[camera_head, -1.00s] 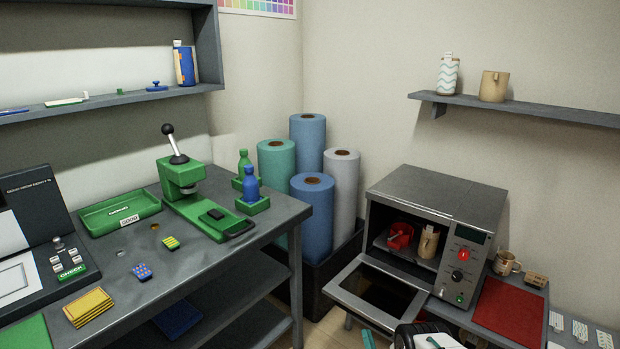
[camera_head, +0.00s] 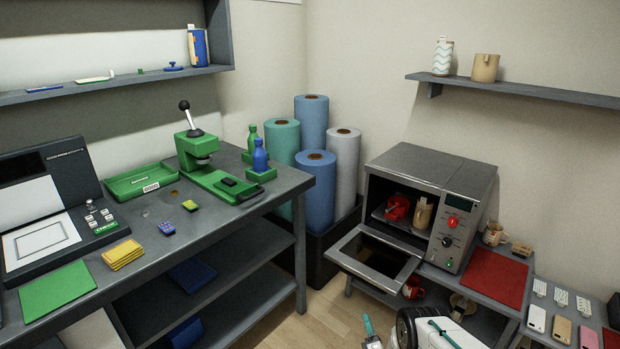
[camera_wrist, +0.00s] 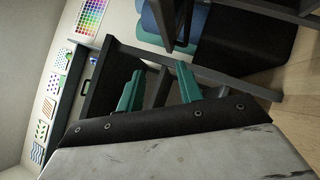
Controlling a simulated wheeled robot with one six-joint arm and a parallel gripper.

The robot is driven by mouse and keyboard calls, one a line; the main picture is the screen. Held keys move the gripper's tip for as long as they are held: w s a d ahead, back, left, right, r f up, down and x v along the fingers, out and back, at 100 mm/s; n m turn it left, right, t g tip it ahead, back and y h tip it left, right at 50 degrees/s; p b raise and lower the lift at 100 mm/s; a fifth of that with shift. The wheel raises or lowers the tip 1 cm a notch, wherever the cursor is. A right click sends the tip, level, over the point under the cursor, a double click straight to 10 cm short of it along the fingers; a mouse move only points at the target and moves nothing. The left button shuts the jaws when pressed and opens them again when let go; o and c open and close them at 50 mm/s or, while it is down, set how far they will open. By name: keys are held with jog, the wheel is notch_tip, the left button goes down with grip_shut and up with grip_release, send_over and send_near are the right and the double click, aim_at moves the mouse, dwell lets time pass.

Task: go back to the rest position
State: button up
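My gripper (camera_wrist: 159,86) shows in the wrist view as two teal fingers standing apart with nothing between them. In the head view, a teal fingertip of it (camera_head: 368,325) shows at the bottom edge, in front of the oven and low over the floor; the other finger cannot be made out there. My white arm lies just right of it. The oven (camera_head: 430,175) stands on the right with its door (camera_head: 375,258) folded down open. Inside are a red mug-like item (camera_head: 397,209) and a tan mug (camera_head: 423,217).
The left workbench (camera_head: 235,225) holds a green press (camera_head: 195,150), a green tray (camera_head: 140,181) and yellow pads (camera_head: 122,254). Fabric rolls (camera_head: 317,190) stand in the corner bin. A red mat (camera_head: 496,275) lies right of the oven. Bare floor (camera_head: 315,325) shows between the benches.

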notch_tip(320, 180, down, 9)
jog(key=s+m+g+h, duration=0.1)
jog(key=m+g+h, duration=0.1)
jog(key=m+g, duration=0.35)
jog(key=s+d+r+m+g+h, duration=0.25)
jog(key=r+m+g, duration=0.45)
jog(key=r, duration=1)
jog(key=s+d+r+m+g+h, duration=0.15)
jog(key=s+r+m+g, duration=0.4)
jog(key=r, duration=1.15)
jog(key=s+d+r+m+g+y, duration=0.1)
jog(key=s+r+m, duration=0.6)
jog(key=s+r, duration=2.9)
notch_tip(320, 180, up, 5)
jog(key=shift+s+d+f+g, duration=0.1)
jog(key=shift+s+d+g, duration=0.05)
jog(key=shift+s+g, duration=0.3)
jog(key=shift+c, duration=0.5)
